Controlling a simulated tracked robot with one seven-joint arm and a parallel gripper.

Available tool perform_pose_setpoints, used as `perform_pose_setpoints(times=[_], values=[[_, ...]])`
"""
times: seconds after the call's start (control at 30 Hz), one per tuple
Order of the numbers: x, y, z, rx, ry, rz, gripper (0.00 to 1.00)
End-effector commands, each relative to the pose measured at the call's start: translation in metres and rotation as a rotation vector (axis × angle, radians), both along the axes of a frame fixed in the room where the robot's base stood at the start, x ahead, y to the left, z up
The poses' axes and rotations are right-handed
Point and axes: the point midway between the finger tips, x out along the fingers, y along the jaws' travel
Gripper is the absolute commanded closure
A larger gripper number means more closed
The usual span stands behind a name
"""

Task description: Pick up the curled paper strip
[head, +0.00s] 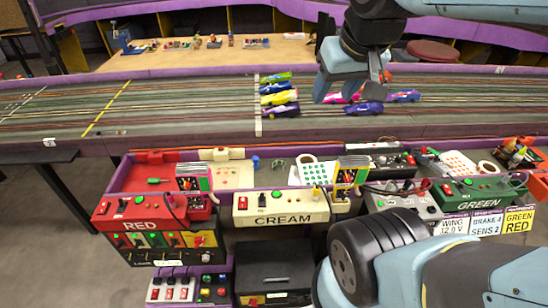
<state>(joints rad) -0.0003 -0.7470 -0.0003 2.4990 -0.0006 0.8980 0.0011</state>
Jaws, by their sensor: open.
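I cannot make out the curled paper strip for certain. A small grey-green curled piece (278,165) lies on the shelf behind the cream control box, and a pale ring (488,168) lies near the green box; I cannot tell whether either is paper. My gripper (350,95) is open over the slot track (190,95), at the upper right of the middle. It hides part of the toy cars below it. Its fingertips show only in part, and I see nothing held.
Several toy cars (278,98) stand on the track by a white line. The red box (140,208), cream box (282,206) and green box (478,191) line the near side. A wooden table (190,58) is behind. The track's left part is clear.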

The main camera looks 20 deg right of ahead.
Motion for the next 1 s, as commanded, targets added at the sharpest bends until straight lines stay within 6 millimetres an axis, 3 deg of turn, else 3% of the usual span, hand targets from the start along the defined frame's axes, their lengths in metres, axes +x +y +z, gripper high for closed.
perform_pose_setpoints(times=[0.17,0.37,0.67,1.0], values=[[0.021,0.0,-0.007,0.0,0.01,-0.008,0.31],[0.069,-0.002,-0.029,-0.002,0.025,-0.03,0.13],[0.141,-0.006,-0.077,-0.006,0.041,-0.057,0.13],[0.208,-0.007,-0.153,-0.01,0.062,-0.074,0.13]])
